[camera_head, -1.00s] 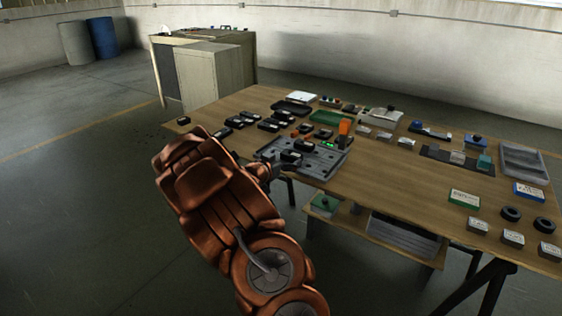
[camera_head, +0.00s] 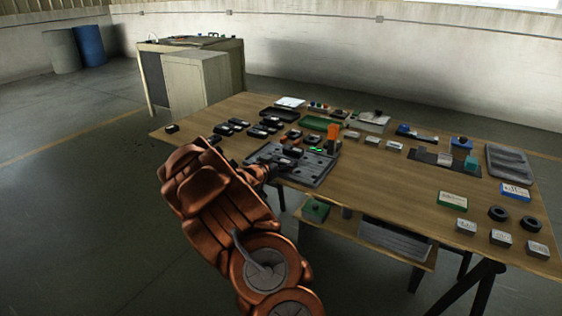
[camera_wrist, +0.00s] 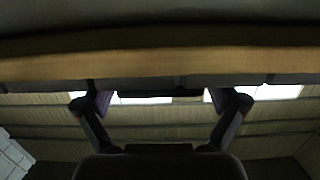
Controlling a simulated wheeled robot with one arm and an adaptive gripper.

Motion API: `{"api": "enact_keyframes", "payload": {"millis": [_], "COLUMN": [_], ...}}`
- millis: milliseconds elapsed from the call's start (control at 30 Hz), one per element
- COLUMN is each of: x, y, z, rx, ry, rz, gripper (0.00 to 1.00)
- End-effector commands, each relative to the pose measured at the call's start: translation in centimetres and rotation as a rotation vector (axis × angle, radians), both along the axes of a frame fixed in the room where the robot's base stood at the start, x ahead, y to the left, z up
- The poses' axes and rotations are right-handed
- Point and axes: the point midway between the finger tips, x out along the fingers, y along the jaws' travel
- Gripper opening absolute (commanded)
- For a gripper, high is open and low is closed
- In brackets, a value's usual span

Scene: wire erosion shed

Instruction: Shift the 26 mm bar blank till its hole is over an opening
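A grey plate with openings (camera_head: 315,171) lies at the front left of the wooden table. Dark blocks lie on it, one of them (camera_head: 285,163) close in front of my gripper (camera_head: 266,169). I cannot read sizes, so I cannot tell which is the 26 mm bar blank, nor see its hole. My gripper is low at the plate's left front side. In the wrist view its two fingers (camera_wrist: 160,100) stand wide apart. A dark strip (camera_wrist: 160,94) shows between them; I cannot tell what it is or whether it touches them.
Several dark labelled blocks (camera_head: 240,125) lie left of and behind the plate. A green tray (camera_head: 320,123) lies behind. Black rings (camera_head: 498,213) and small boxes are at the right. The table's front middle (camera_head: 370,190) is clear.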

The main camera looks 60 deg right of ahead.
Motion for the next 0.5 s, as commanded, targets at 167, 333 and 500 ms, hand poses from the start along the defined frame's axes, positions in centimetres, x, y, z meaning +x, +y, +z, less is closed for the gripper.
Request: {"api": "enact_keyframes", "payload": {"millis": [167,333,500], "x": [0.02,0.02,0.03], "y": [0.01,0.02,0.02], "z": [0.00,0.00,0.00], "rx": [0.000,0.000,0.000], "ry": [0.000,0.000,0.000], "rz": [0.000,0.000,0.000], "gripper": [0.72,0.54,0.36]}}
